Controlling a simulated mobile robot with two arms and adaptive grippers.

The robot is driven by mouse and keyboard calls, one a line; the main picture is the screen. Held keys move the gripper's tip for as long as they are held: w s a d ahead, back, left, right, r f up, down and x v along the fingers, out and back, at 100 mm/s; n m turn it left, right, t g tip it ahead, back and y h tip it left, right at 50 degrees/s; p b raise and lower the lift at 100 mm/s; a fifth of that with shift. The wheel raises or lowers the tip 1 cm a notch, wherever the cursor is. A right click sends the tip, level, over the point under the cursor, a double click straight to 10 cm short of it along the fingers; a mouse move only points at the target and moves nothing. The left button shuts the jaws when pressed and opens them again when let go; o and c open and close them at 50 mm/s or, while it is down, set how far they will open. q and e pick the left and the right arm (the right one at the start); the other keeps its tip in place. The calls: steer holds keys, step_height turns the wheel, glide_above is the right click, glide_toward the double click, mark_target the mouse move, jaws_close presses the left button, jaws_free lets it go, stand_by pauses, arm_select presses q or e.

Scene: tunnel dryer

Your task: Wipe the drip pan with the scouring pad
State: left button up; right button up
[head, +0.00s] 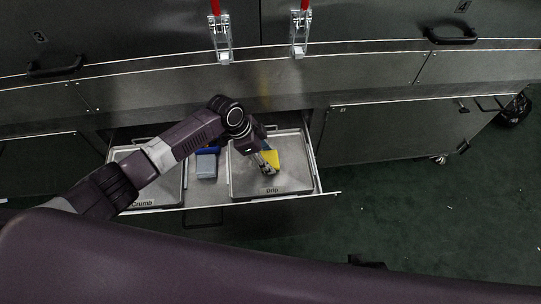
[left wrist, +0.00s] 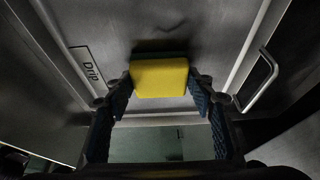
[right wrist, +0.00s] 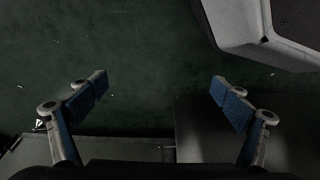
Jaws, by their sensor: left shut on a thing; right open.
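The drip pan (head: 300,178), a grey metal tray labelled "Drip", lies in the right part of an open drawer; its label and floor also show in the left wrist view (left wrist: 85,65). My left gripper (head: 268,163) is over the pan and shut on the yellow scouring pad (head: 273,158). In the left wrist view the pad (left wrist: 160,78) sits between the blue fingertips, close to the metal surface, with a dark patch just beyond it. I cannot tell for certain whether it touches the pan. My right gripper (right wrist: 155,95) is open and empty above the dark green floor.
The crumb pan (head: 160,197) is at the drawer's left, partly behind my left arm. A blue and grey block (head: 206,165) sits between the pans. Dark cabinet fronts with handles (head: 450,37) and red-handled latches (head: 221,40) stand behind. The floor at right is mostly clear.

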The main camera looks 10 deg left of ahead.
mark_target(252, 164)
arm_select(q)
steer(key=shift+s+a+f+p, duration=0.1)
steer(key=shift+s+a+p, duration=0.15)
steer(key=shift+a, duration=0.4)
steer(key=shift+s+a+r+p, duration=0.1)
steer(key=shift+a+p, duration=0.2)
steer(key=shift+a, duration=0.3)
steer(key=shift+s+a+f+p, duration=0.1)
steer(key=shift+s+a+p, duration=0.15)
steer(key=shift+a, duration=0.4)
steer(key=shift+s+a+p, duration=0.2)
steer(key=shift+a, duration=0.45)
steer(key=shift+s+a+p, duration=0.15)
steer(key=shift+a+p, duration=0.05)
steer(key=shift+a, duration=0.6)
steer(key=shift+w, duration=0.1)
arm_select(e)
steer(key=s+d+f, duration=0.1)
steer(key=s+f, duration=0.5)
steer(key=shift+s+d+f+g, duration=0.15)
steer(key=shift+s+f+g, duration=0.05)
steer(key=shift+f+g, duration=0.2)
arm_select(q)
steer(key=shift+w+d, duration=0.1)
